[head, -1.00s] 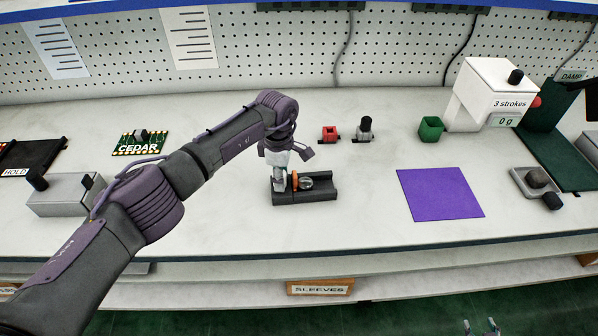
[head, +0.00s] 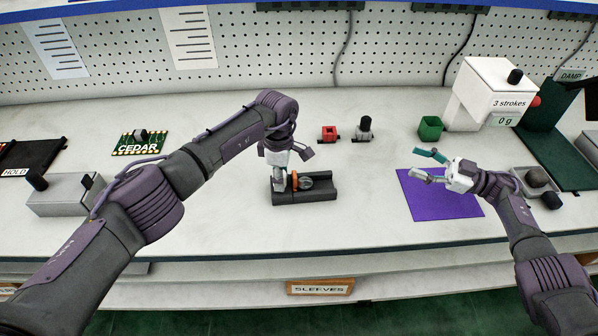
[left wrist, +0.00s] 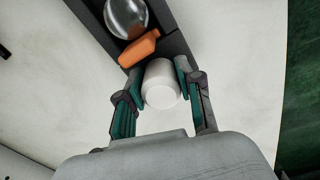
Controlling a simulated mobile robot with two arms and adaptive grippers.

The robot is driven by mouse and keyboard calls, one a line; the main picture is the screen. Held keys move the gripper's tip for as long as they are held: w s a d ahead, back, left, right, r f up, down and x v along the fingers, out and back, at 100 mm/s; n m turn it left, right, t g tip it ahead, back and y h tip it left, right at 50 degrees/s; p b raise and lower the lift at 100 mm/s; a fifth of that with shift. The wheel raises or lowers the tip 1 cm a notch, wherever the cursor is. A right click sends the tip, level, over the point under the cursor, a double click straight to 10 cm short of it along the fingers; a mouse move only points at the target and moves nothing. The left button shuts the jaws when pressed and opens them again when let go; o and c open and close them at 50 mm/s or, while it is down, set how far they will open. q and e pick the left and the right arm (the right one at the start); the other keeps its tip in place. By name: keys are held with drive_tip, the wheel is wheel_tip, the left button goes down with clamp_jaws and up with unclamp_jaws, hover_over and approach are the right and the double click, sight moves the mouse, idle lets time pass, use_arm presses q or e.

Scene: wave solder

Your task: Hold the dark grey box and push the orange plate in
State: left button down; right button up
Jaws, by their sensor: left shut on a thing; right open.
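The dark grey box (head: 322,195) lies on the white bench in the middle of the head view. The orange plate (head: 294,181) stands in it, beside a shiny round metal piece (head: 307,183). My left gripper (head: 279,183) is at the box's left end, shut on a white cylinder (left wrist: 162,84). In the left wrist view the orange plate (left wrist: 139,48) is just beyond that cylinder, and the metal piece (left wrist: 126,16) is behind the plate. The cylinder's lower end is hidden. My right gripper (head: 417,163) is open and empty above the purple mat, to the right of the box.
The purple mat (head: 440,205) lies on the bench. The bench between box and mat is clear.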

sight(299, 181)
drive_tip(key=w+a+f+n+g+h, duration=0.1)
drive_tip(key=a+g, duration=0.1)
drive_tip(key=a, duration=0.7)
drive_tip(key=w+a+f+n+g+h, duration=0.1)
drive_tip(key=a+f+g+h, duration=0.1)
drive_tip(key=a, duration=0.8)
drive_tip(key=w+a+f+n+g+h, duration=0.1)
drive_tip(key=a+g, duration=0.3)
drive_tip(key=a, duration=0.6)
drive_tip(key=shift+a+f, duration=0.2)
drive_tip(key=shift+f, duration=0.35)
clamp_jaws()
